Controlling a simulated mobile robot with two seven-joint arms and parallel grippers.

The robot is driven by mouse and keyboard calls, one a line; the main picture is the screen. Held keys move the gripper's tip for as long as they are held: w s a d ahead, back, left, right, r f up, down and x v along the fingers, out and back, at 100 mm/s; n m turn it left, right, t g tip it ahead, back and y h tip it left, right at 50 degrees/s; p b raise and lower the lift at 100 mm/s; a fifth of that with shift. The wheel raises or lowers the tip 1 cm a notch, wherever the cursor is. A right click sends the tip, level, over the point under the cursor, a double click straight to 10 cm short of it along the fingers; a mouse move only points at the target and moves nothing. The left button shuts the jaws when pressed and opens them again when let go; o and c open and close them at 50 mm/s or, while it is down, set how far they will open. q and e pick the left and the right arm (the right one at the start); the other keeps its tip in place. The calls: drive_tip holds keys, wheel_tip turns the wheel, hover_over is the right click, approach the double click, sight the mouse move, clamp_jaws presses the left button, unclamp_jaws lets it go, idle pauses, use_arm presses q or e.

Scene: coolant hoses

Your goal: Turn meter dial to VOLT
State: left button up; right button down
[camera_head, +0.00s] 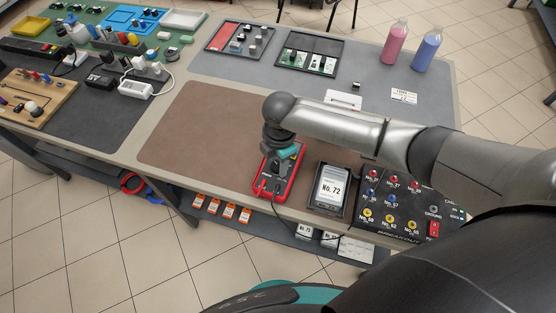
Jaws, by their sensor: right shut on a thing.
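The meter (270,187) is a red-edged handheld unit with a dark face, lying at the front edge of the table. My right gripper (282,158) is over the upper part of the meter, pointing down, and is shut on the meter dial. The dial itself is mostly hidden under the gripper and wrist, so its setting cannot be read. My left gripper is not in view.
Right of the meter stand a display reading No. 72 (330,188) and a breakout box (396,211) with coloured sockets. Pink (394,42) and blue (427,50) bottles stand at the back right. The brown mat (195,130) is clear on the left.

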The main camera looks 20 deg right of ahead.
sight(278, 168)
drive_tip(key=m+p, duration=0.3)
drive_tip(key=shift+r, duration=0.15)
drive_tip(key=shift+m+p, duration=1.55)
drive_tip(key=shift+m, duration=0.65)
drive_tip(key=shift+c, duration=2)
unclamp_jaws()
wheel_tip(278, 168, up, 15)
drive_tip(key=p, duration=0.3)
drive_tip(key=shift+s+a, duration=0.15)
drive_tip(key=shift+s, duration=0.15)
